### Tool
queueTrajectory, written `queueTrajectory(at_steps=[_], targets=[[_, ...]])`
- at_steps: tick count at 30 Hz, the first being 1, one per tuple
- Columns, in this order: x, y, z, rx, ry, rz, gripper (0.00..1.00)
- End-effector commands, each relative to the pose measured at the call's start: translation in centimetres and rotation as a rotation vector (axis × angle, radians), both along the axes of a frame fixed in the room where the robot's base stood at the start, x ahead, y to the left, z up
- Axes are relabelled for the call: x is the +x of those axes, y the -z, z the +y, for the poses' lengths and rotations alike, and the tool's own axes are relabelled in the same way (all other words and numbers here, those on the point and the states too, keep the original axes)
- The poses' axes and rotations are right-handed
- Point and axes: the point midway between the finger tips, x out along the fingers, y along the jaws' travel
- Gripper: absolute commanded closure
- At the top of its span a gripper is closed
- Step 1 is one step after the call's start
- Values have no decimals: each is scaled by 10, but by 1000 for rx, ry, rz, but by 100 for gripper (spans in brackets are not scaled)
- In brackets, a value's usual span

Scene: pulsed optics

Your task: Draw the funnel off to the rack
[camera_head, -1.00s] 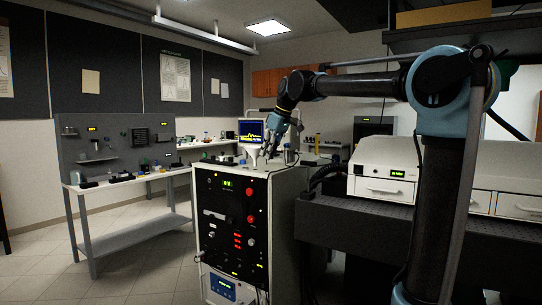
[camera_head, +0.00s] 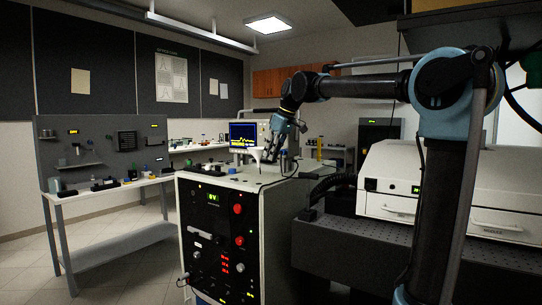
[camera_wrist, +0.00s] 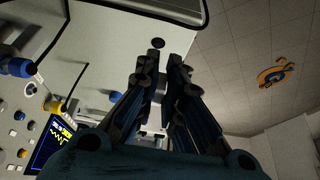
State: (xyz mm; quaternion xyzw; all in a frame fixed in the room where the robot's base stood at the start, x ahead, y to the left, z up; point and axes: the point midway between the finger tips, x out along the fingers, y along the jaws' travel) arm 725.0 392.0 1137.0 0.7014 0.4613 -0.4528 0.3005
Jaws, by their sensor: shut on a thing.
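A white funnel (camera_head: 256,153) shows in the head view above the top of the instrument cabinet, wide mouth up and thin stem down. My gripper (camera_head: 268,156) is at the funnel's right side, its fingers pointing down, and is shut on it. In the wrist view my two dark fingers (camera_wrist: 164,75) stand with a narrow gap between them. The funnel cannot be made out clearly there. Whether its stem tip touches the cabinet top cannot be told. I cannot pick out for sure which thing is the rack.
The instrument cabinet (camera_head: 222,236) with lit displays and knobs stands below my gripper. A screen with a yellow trace (camera_head: 243,134) is behind it. A workbench (camera_head: 118,187) with small items is at left. A white box (camera_head: 398,214) stands on a dark optical table at right.

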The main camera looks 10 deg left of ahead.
Motion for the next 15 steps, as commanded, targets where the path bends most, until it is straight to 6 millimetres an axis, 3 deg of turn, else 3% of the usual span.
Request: queueTrajectory(at_steps=[15], targets=[[-4,1,6,3,-14,5,100]])
